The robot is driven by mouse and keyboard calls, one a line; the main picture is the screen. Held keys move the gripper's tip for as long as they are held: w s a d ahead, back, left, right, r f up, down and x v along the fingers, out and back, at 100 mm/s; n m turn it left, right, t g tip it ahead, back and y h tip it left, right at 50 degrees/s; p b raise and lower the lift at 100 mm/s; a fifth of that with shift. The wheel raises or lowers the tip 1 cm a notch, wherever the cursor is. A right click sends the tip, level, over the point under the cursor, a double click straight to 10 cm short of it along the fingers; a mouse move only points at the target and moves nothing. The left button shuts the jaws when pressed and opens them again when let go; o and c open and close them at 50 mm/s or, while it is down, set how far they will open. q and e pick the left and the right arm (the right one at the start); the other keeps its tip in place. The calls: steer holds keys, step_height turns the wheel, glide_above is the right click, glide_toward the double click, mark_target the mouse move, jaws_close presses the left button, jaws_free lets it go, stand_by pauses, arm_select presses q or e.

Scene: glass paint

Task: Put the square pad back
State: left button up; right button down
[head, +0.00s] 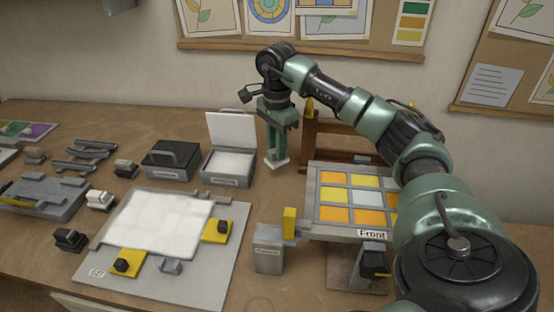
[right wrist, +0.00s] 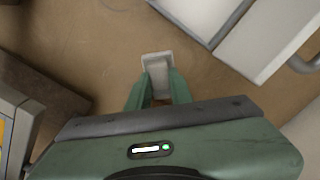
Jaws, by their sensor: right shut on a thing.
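My right gripper (head: 276,153) reaches down near the back middle of the workbench, its green fingers shut on a small white square pad (head: 277,163). In the right wrist view, the pad (right wrist: 157,62) shows pale between and beyond the fingertips (right wrist: 158,84). The pad is low over the wooden bench top; I cannot tell whether it touches it. Just left of it stands a grey box (head: 227,180) with its white lid (head: 231,131) raised and a white surface inside. My left gripper is not in view.
A closed dark box (head: 171,161) stands left of the open box. A framed glass panel (head: 350,181) with yellow, orange and pale squares is at right. A white sheet (head: 155,221) lies on a grey board (head: 218,263) in front. A wooden rack (head: 317,145) stands behind the panel.

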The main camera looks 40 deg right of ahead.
mark_target(277, 161)
steer(key=shift+f, duration=2.3)
steer(key=shift+f, duration=0.2)
steer(key=c, duration=1.3)
jaws_free()
steer(key=shift+o, duration=0.2)
steer(key=shift+r, duration=0.1)
step_height(277, 161, up, 12)
steer(key=shift+r, duration=0.1)
